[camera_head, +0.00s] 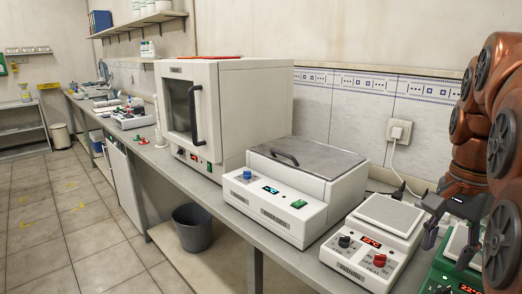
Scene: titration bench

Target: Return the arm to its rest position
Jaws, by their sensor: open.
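My gripper (446,240) shows at the right edge of the head view, pointing down at the end of my orange-brown arm. Its dark fingers are open and apart. One finger is over the right part of the white hotplate, and the other is by the green device to its right. I see nothing between the fingers. My arm is folded at the far right, and part of it is cut off by the picture edge.
A white hotplate (376,248) and a green device (447,273) stand below my gripper. A lidded white bath (290,200) and an oven (240,110) stand further left on the bench. A grey bin (192,228) stands below. The tiled floor (75,215) at left is clear.

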